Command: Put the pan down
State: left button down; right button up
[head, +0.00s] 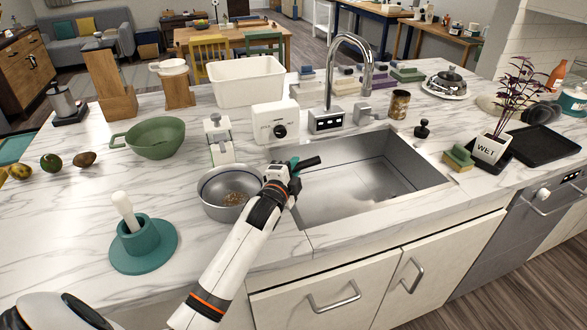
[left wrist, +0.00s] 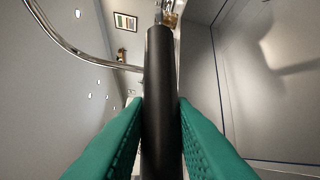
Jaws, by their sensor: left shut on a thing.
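The grey metal pan (head: 222,207) is just left of the sink in the head view, with small brown bits (head: 236,197) inside. It looks level; I cannot tell whether its base touches the counter. Its black handle (head: 308,162) points right, over the sink's left part. My left gripper (head: 292,167) is shut on this handle, and my arm covers part of the pan's right side. In the left wrist view the handle (left wrist: 161,100) runs between the two teal fingers. My right gripper is not in view.
The sink (head: 385,175) lies right of the pan. A teal holder (head: 143,250) with a white-handled tool stands front left; a green colander (head: 155,138) is behind. A white device (head: 218,140) and a white box (head: 276,122) stand behind the pan. Bare marble (head: 60,215) lies at left.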

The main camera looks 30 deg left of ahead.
pick_arm(q)
jog(key=c, duration=1.3)
grip_release()
jog(key=shift+o, duration=0.2)
jog(key=shift+f, duration=0.1)
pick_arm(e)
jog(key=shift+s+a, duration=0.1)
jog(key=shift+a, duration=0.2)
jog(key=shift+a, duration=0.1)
pick_arm(q)
jog(key=shift+r, duration=0.2)
jog(key=s, duration=0.4)
jog(key=s+d+b, duration=0.1)
jog(key=s, duration=0.3)
jog(key=s+d+r, duration=0.1)
jog(key=s, duration=0.2)
jog(key=shift+s, duration=0.4)
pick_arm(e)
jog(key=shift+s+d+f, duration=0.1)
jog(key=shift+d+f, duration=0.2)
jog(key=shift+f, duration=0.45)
pick_arm(q)
jog(key=shift+f, duration=0.15)
